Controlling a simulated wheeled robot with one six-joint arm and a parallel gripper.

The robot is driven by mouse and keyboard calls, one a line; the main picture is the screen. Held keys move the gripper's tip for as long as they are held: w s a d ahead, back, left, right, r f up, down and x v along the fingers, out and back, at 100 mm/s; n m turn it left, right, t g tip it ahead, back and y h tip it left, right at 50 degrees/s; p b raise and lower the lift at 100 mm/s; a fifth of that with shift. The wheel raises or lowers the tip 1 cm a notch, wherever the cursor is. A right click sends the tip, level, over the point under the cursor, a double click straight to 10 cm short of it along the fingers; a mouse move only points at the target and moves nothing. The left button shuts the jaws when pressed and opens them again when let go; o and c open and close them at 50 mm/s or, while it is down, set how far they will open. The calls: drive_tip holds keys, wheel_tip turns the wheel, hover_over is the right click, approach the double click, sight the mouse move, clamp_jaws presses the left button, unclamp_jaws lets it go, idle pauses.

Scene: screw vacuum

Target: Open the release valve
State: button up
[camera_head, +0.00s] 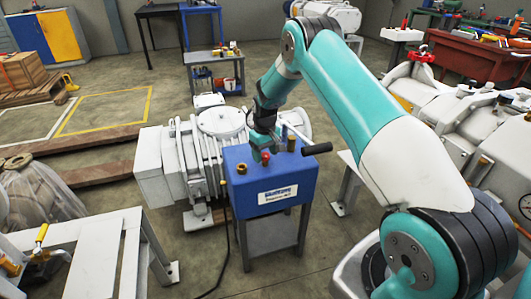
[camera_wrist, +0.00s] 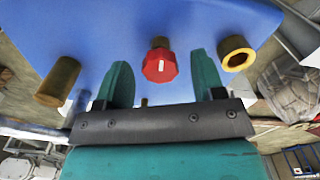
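A blue box (camera_head: 268,182) with a white label stands on a grey stand. A small red knob (camera_head: 265,157) is on its top, and in the wrist view it is an eight-sided red knob (camera_wrist: 160,67) with a white mark. My gripper (camera_head: 262,149) is just above the box top, beside the red knob. In the wrist view its two teal fingers (camera_wrist: 159,62) are apart, one on each side of the knob, with gaps visible. I cannot tell which fitting is the release valve; the red knob is the one between my fingers.
A brass fitting (camera_wrist: 237,54) and a brass cylinder (camera_wrist: 57,82) stick out on either side of the red knob. A black-handled lever (camera_head: 316,149) projects at the right of the box. A white ribbed pump (camera_head: 190,150) stands behind it. A dark cable runs to the floor.

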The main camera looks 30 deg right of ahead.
sight(265, 155)
wheel_tip(265, 155, up, 17)
drive_tip(key=p, duration=0.1)
drive_tip(key=shift+r, duration=0.2)
idle(0.6)
drive_tip(key=s+a+r+n+y, duration=0.1)
drive_tip(key=s+a+r+n, duration=0.1)
drive_tip(key=s+a+r, duration=0.5)
drive_tip(key=s+a+r+n+y, duration=0.1)
drive_tip(key=s+a+r, duration=0.3)
drive_tip(key=a, duration=0.5)
drive_tip(key=s+a+n+y, duration=0.1)
drive_tip(key=s+a, duration=0.3)
drive_tip(key=s, duration=0.4)
drive_tip(key=s+a+r+n, duration=0.1)
drive_tip(key=s+a, duration=0.2)
drive_tip(key=s, duration=0.6)
drive_tip(key=s+a+n+y, duration=0.1)
drive_tip(key=s+a, duration=0.3)
drive_tip(key=s, duration=0.4)
wheel_tip(265, 155, up, 13)
drive_tip(key=p, duration=1.3)
drive_tip(key=shift+s+d, duration=0.2)
drive_tip(key=shift+s, duration=0.1)
